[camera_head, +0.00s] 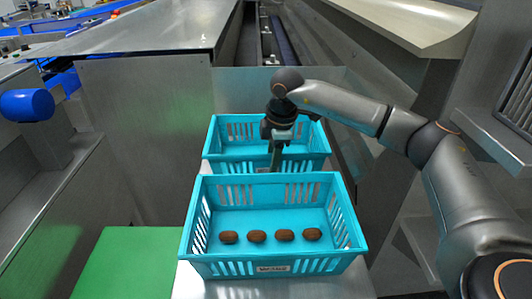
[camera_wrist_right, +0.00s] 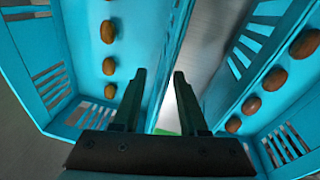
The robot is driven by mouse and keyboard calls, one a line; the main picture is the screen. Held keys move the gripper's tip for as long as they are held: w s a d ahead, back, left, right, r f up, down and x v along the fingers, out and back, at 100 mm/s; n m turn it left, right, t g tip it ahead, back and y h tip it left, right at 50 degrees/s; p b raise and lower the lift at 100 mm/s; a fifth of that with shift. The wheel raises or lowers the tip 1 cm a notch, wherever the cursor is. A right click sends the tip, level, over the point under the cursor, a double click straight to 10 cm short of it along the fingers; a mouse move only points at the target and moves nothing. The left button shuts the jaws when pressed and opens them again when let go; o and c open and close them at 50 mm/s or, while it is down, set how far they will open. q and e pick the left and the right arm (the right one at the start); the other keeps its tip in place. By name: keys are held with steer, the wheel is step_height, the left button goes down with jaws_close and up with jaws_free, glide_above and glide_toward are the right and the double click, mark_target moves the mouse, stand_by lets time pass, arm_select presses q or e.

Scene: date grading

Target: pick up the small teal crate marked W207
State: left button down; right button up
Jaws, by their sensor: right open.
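Two teal slotted crates stand one behind the other in the head view. The front crate (camera_head: 347,215) holds a row of several brown dates (camera_head: 257,236) and has a pale label (camera_head: 272,268) on its near wall; its print is too small to read surely. The rear crate (camera_head: 222,143) has a label partly hidden by my gripper. My right gripper (camera_head: 276,163) points down near the rear crate's near wall, by the gap between the crates. In the wrist view its fingers (camera_wrist_right: 158,85) are apart, with a crate on each side. I cannot tell whether they straddle a wall. My left gripper is out of view.
A green surface (camera_head: 125,265) lies left of the front crate. A steel counter (camera_head: 150,28) stands at the back left, and a blue cylinder (camera_head: 27,105) is at the far left. A pale sloped housing (camera_head: 410,22) is at the back right.

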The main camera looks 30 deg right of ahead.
steer(key=shift+w+f, duration=0.1)
steer(key=shift+f, duration=0.25)
steer(key=shift+c, duration=0.3)
jaws_close()
steer(key=shift+r, duration=0.1)
stand_by(0.8)
